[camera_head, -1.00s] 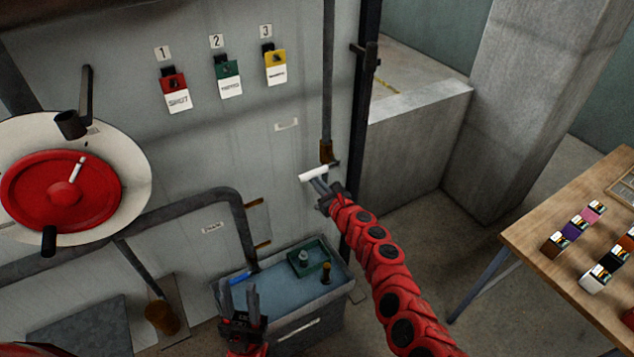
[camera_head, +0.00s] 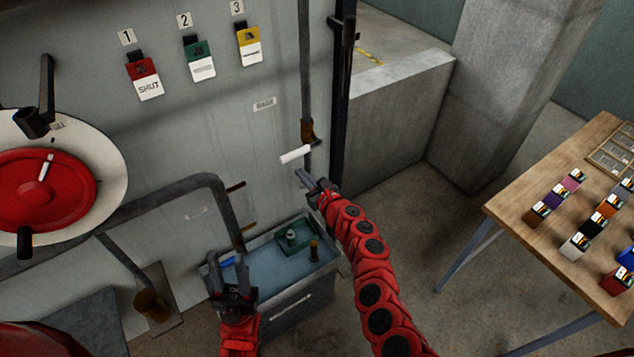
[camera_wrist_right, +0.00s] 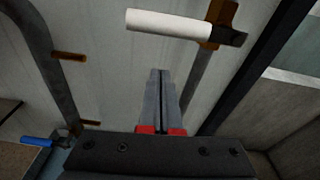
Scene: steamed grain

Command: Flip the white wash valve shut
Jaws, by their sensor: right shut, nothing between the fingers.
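The wash valve's white handle (camera_head: 295,154) sits below the brown valve body (camera_head: 307,131) on a vertical pipe. The handle lies across the pipe line and sticks out to the left. It also shows in the right wrist view (camera_wrist_right: 168,24), joined at its right end to a dark stem. My right gripper (camera_head: 302,174) is shut and empty, its fingertips just below the handle with a small gap. In the right wrist view my fingers (camera_wrist_right: 160,75) point up under the handle. My left gripper (camera_head: 226,258) is open and empty in front of the water tub (camera_head: 290,306).
A red round hatch (camera_head: 40,190) and a bent grey pipe (camera_head: 150,192) are on the wall at left. Three tags, including a red one (camera_head: 145,78), hang above. A wooden table (camera_head: 520,190) with small boxes stands at right. The floor between is clear.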

